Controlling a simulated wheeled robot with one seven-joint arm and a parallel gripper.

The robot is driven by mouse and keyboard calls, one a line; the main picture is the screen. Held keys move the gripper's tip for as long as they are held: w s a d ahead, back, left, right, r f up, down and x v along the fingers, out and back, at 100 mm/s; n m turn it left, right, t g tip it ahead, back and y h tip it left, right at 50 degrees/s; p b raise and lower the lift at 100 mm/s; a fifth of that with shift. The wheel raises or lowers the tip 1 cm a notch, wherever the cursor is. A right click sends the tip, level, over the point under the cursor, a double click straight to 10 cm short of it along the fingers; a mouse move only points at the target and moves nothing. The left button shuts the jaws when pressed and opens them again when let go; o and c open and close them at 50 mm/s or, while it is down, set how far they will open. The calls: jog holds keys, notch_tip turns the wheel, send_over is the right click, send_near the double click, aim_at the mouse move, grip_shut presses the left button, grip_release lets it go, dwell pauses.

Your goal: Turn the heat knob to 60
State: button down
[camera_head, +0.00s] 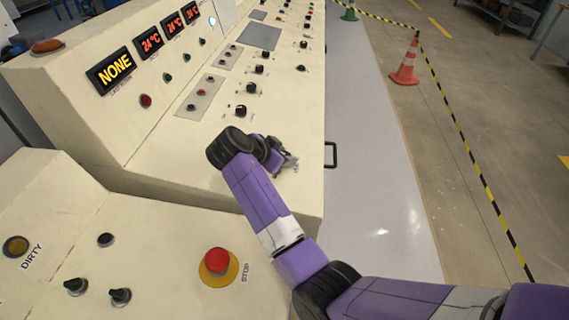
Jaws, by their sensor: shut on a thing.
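My gripper (288,163) is at the near right end of the cream control console (165,150), down at the panel surface. It is shut on a knob there. The knob itself is hidden by the gripper and wrist, and only part of a small label shows beside it. I cannot read the knob's setting.
Several black knobs (240,111) line the console beyond my gripper. A red STOP button (217,261) and two dark switches (120,297) sit on the near panel.

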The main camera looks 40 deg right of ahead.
jog(key=shift+f+m+g+b, duration=0.15)
jog(key=shift+m+g+b, duration=0.75)
jog(key=shift+m+b, duration=0.15)
jog(key=shift+y, duration=0.3)
jog(key=c, duration=0.9)
grip_release()
jog(key=shift+b+v, duration=0.4)
jog(key=shift+v, duration=3.55)
jog(key=shift+w, duration=0.1)
